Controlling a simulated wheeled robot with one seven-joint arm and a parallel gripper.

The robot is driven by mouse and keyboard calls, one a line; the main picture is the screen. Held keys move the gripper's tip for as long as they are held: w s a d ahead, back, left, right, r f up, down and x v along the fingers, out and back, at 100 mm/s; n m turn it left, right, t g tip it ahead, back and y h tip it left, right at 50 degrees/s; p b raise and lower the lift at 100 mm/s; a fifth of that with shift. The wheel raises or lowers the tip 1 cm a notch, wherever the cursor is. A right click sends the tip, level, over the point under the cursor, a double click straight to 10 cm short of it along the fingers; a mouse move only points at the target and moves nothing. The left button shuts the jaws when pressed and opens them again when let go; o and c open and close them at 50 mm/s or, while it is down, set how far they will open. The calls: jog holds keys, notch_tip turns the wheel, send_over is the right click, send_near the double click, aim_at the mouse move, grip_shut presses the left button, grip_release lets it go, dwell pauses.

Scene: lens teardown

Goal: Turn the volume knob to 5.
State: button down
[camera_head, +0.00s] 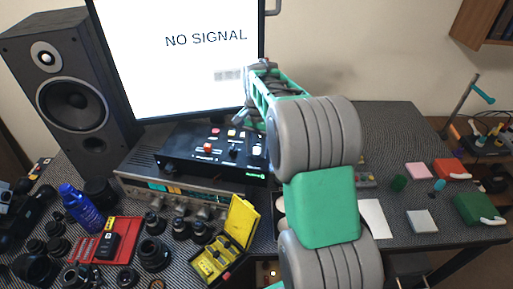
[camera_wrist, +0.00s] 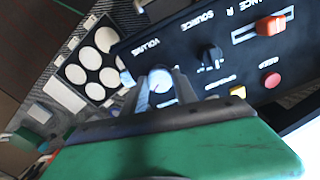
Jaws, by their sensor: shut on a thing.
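The volume knob (camera_wrist: 160,80) is pale and round and sits on a black control box (camera_wrist: 190,25), beside the printed word VOLUME. My gripper (camera_wrist: 157,88) is shut on the volume knob, with one finger on each side of it. The fingers and the gripper body cover part of the knob's surroundings, and I cannot read its setting. In the head view the control box (camera_head: 180,160) stands on a silver amplifier, with my gripper (camera_head: 250,122) over its right end.
The box also carries a black source knob (camera_wrist: 210,56), an orange slider (camera_wrist: 271,26) and a red button (camera_wrist: 272,80). A monitor (camera_head: 180,55) showing NO SIGNAL stands behind. A yellow case (camera_head: 240,222) and several lens parts lie in front. A tray of white discs (camera_wrist: 92,58) is nearby.

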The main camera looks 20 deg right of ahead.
aim_at(257, 150)
dwell(0.3)
jog(key=c, duration=1)
grip_release()
jog(key=shift+o, duration=0.2)
notch_tip(257, 150, up, 8)
jog(key=shift+f+b, duration=0.1)
jog(key=shift+b, duration=0.45)
jog(key=s+a+f+n+t, duration=0.2)
jog(key=s+a+n, duration=0.3)
jog(key=s, duration=0.5)
jog(key=s+a+f+n+t, duration=0.1)
jog(key=s+a+n, duration=0.3)
jog(key=s, duration=0.6)
jog(key=a+f, duration=0.1)
jog(key=a, duration=0.1)
jog(key=shift+a+n+t, duration=0.3)
jog(key=shift+n+t, duration=0.1)
